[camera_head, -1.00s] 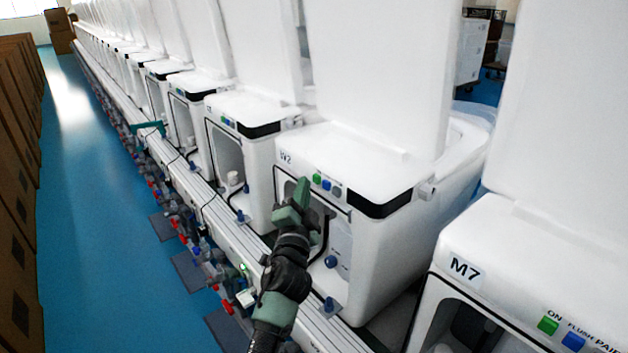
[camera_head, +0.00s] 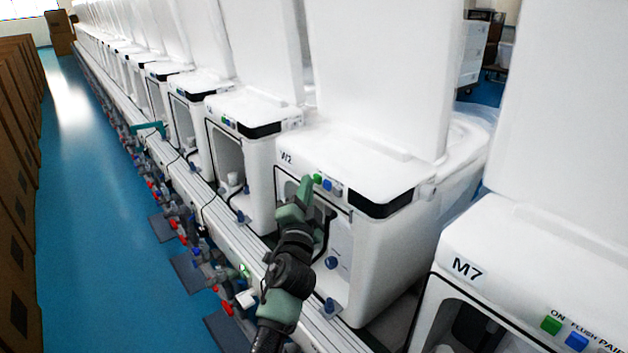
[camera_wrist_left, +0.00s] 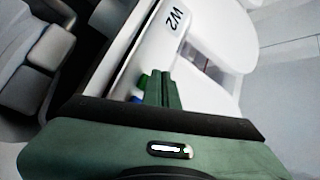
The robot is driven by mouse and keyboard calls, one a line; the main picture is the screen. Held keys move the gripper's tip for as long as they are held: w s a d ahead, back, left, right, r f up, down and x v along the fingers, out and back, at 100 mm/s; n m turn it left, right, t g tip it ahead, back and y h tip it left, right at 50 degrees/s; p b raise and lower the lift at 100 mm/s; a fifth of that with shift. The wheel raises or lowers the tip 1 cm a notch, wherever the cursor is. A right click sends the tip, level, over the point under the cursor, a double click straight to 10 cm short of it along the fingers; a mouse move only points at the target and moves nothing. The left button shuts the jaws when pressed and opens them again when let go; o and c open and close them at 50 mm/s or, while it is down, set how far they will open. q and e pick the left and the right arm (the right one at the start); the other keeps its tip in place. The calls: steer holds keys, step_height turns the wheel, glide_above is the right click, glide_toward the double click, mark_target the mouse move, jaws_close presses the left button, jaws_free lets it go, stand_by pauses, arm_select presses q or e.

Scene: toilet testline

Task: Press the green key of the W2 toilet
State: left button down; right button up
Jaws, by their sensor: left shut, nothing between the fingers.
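The W2 toilet (camera_head: 370,165) stands in the middle of the head view, its label W2 on the front panel edge. Its green key (camera_head: 317,179) sits just right of the label, beside a blue key (camera_head: 327,184) and a grey key. My left gripper (camera_head: 305,184) is shut and empty, its tip just left of the green key; I cannot tell whether they touch. In the left wrist view the green key (camera_wrist_left: 143,82) shows beside the shut fingertips (camera_wrist_left: 163,88), partly hidden, with a bit of the blue key. My right gripper is not in view.
The M7 toilet (camera_head: 500,260) stands at the near right with its own green key (camera_head: 551,325) and blue key. More toilets run in a row to the far left. A rail with valves and hoses (camera_head: 225,235) lies along the front. The blue floor (camera_head: 100,200) is clear; brown boxes (camera_head: 15,200) line the left.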

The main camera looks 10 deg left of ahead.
arm_select(q)
steer(key=shift+w+f+b, duration=0.3)
steer(key=shift+w+b, duration=0.05)
steer(key=shift+b, duration=0.3)
stand_by(0.6)
steer(key=shift+s+a+f, duration=0.1)
steer(key=shift+s+f, duration=0.05)
steer(key=shift+s, duration=0.5)
steer(key=s+a+p, duration=0.2)
steer(key=s, duration=0.1)
steer(key=s+a+p, duration=0.1)
steer(key=p, duration=0.1)
steer(key=shift+s+a+r, duration=0.1)
steer(key=shift+s+r, duration=0.15)
